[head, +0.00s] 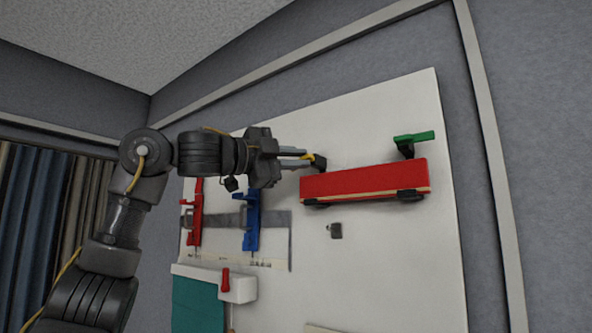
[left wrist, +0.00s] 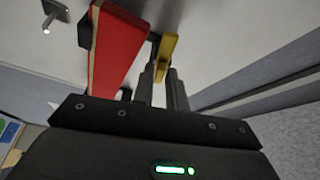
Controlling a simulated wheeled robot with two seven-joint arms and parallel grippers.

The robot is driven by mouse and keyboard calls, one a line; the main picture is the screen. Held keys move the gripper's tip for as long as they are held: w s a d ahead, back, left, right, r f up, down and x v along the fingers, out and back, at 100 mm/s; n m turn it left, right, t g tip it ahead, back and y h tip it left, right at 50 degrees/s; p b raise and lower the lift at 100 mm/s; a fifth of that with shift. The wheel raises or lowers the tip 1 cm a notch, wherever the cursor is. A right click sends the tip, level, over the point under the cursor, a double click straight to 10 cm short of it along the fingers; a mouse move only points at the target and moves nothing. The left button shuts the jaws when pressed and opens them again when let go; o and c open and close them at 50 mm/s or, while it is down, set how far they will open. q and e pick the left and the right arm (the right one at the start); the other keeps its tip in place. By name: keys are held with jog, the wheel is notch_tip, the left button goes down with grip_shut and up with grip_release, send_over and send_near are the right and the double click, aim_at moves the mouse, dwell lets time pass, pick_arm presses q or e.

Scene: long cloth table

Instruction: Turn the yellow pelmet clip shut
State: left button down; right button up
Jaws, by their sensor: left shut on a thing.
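The yellow clip (left wrist: 168,47) shows in the left wrist view beside the edge of the red pelmet board (left wrist: 117,45), by a dark mount. In the head view only a bit of yellow (head: 308,157) shows at the upper left corner of the pelmet board (head: 365,180). My left gripper (head: 305,158) is shut on the yellow clip, its two fingers on either side of it; the fingers hide part of the clip. How far the clip is turned I cannot tell. My right gripper is in neither view.
A green clip (head: 414,138) sits above the pelmet's right end. Dark brackets (head: 409,196) are under the pelmet. A small dark hook (head: 335,230) is on the white panel (head: 390,270) below. Red (head: 195,213) and blue (head: 251,220) clips hold a grey bar at lower left.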

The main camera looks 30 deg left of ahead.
pick_arm(q)
jog(key=n+t+y+b, duration=0.2)
jog(key=n+b, duration=0.3)
jog(key=n, duration=0.1)
jog(key=d+f+n+t+y+b, duration=0.1)
jog(key=n+y+b, duration=0.1)
jog(key=n+b, duration=0.3)
jog(key=n+t+y+b, duration=0.2)
jog(key=n+b, duration=0.2)
jog(key=n, duration=0.4)
jog(key=shift+d+f+t+b, duration=0.2)
jog(key=shift+d+t+b, duration=0.1)
jog(key=shift+b, duration=0.1)
jog(key=shift+a+r, duration=0.1)
jog(key=c, duration=1.5)
grip_release()
jog(key=shift+s, duration=0.1)
jog(key=shift+s, duration=0.1)
